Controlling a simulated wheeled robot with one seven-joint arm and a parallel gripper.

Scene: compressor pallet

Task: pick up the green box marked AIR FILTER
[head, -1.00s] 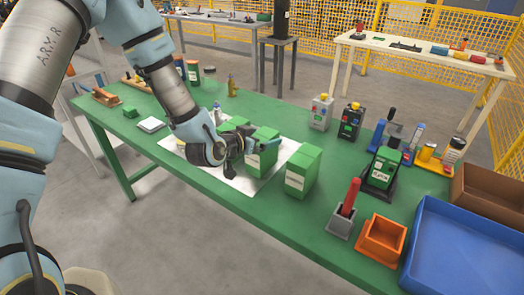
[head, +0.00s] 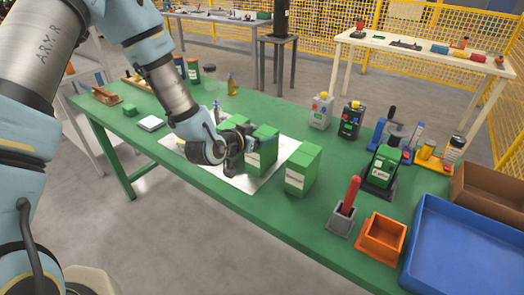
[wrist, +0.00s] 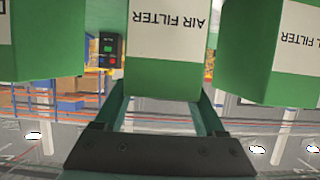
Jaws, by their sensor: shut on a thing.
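The green box marked AIR FILTER (wrist: 165,45) is upright in the middle of the wrist view, its white label upside down. My gripper (wrist: 163,100) is shut on it, with a finger at each side. In the head view my gripper (head: 238,142) is at the left side of a green box (head: 264,146) with a white label, over the white sheet. My wrist and the box hide the fingertips there. I cannot tell whether the box is clear of the sheet.
Another green box (head: 303,170) stands close on the right, and one (head: 238,120) is partly hidden behind my gripper. A red-handled tool (head: 349,195), an orange bin (head: 381,241) and a blue tray (head: 460,250) are at the right. The table's front strip is clear.

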